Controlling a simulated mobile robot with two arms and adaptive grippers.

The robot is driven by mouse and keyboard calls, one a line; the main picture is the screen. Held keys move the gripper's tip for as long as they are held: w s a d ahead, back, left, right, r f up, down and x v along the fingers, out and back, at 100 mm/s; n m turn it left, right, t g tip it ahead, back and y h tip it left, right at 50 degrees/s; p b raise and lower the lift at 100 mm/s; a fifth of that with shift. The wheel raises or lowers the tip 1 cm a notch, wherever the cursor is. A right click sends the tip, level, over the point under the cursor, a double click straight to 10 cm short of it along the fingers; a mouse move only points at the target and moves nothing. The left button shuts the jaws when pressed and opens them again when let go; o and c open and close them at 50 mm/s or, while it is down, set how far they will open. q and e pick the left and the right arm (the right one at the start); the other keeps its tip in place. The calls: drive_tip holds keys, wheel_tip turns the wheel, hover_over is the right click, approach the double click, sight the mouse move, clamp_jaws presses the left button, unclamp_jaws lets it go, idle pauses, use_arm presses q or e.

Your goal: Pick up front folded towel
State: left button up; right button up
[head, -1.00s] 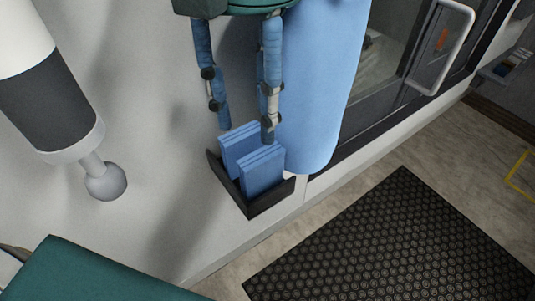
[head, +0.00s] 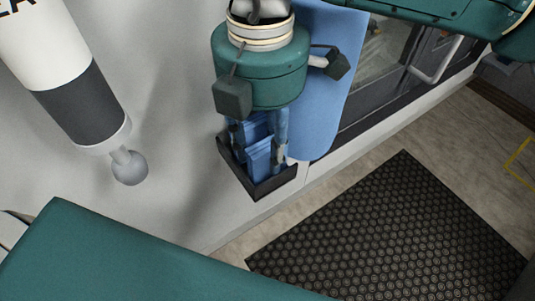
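The front folded towel (head: 259,163) is blue and stands upright in a black wall holder (head: 263,189). A second blue folded towel stands behind it, mostly hidden by my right gripper. My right gripper (head: 257,150) points down over the holder, with its palm above the towels. One blue finger is at the left of the towels and the other is at the right edge of the front towel. The fingers look apart, astride the towels; contact is not clear. My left gripper is not in view.
A blue hanging cloth or panel (head: 323,95) is close behind and right of the gripper. A white and grey cylinder with a ball end (head: 129,168) sticks out at left. A black studded mat (head: 390,235) lies on the floor.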

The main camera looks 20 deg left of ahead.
drive_tip(key=c, duration=0.3)
drive_tip(key=shift+c, duration=0.3)
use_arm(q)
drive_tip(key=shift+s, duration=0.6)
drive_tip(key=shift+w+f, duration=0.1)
use_arm(e)
drive_tip(key=shift+r+b, duration=0.1)
drive_tip(key=shift+b, duration=0.45)
drive_tip(key=r+b, duration=0.1)
drive_tip(key=r, duration=0.1)
drive_tip(key=r+b, duration=0.3)
drive_tip(key=r, duration=0.1)
drive_tip(key=shift+s+d+r, duration=0.3)
drive_tip(key=shift+d, duration=0.05)
use_arm(q)
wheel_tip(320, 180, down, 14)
drive_tip(key=b, duration=0.9)
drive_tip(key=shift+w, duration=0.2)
use_arm(e)
drive_tip(key=s+d, duration=1.1)
drive_tip(key=d, duration=0.4)
drive_tip(key=shift+s+r, duration=0.15)
drive_tip(key=shift+s, duration=0.2)
